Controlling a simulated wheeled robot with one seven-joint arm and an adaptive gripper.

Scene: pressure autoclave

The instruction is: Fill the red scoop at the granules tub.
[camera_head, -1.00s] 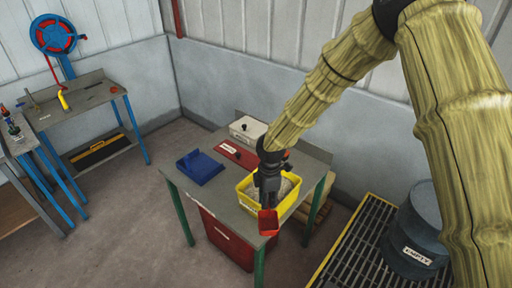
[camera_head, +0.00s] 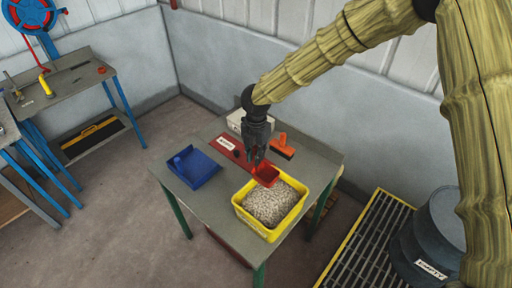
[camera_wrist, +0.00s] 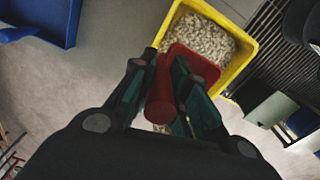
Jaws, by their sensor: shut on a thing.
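The red scoop (camera_head: 266,175) is held by its handle in my gripper (camera_head: 256,160). In the wrist view the fingers (camera_wrist: 162,92) close around the red handle, and the scoop's pan (camera_wrist: 195,62) overlaps the tub's edge. No granules show in the scoop. The yellow tub (camera_head: 246,221) stands on the grey table and holds pale granules (camera_head: 270,204). It also shows in the wrist view (camera_wrist: 243,60). The scoop is at the tub's far rim in the head view. I cannot tell its height above the rim.
On the table (camera_head: 215,205) are a blue holder (camera_head: 196,167) at left, a red labelled panel (camera_head: 226,147), an orange-handled brush (camera_head: 283,146) and a pale box (camera_head: 236,121) behind. A dark grating (camera_head: 365,245) and a blue-grey drum (camera_head: 430,240) stand to the right.

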